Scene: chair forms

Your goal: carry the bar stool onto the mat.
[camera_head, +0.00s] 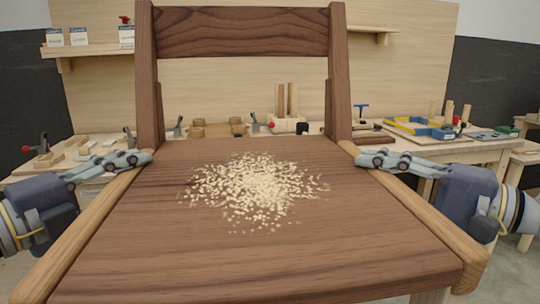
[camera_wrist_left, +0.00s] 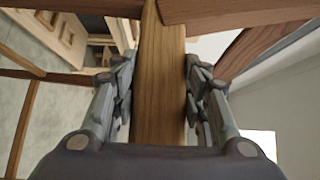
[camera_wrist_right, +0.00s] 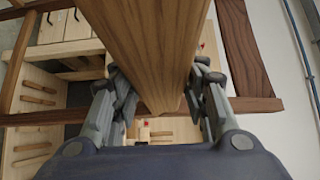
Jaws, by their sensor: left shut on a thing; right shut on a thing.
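The bar stool (camera_head: 330,262) fills the middle of the head view, with a dark wooden seat, a backrest on two posts and lighter side rails. A heap of pale shavings (camera_head: 255,188) lies on the seat. My left gripper (camera_head: 145,158) is shut on the left side rail, and in the left wrist view its fingers (camera_wrist_left: 160,110) clasp the rail (camera_wrist_left: 160,75) from both sides. My right gripper (camera_head: 365,160) is shut on the right rail, and in the right wrist view its fingers (camera_wrist_right: 160,95) flank that rail (camera_wrist_right: 150,40). I see no mat.
A workbench (camera_head: 480,152) with planes, wooden blocks, a blue and yellow tray (camera_head: 418,127) and tools stands behind the stool. A shelf (camera_head: 95,52) with small boxes hangs at the upper left. The stool hides much of the floor.

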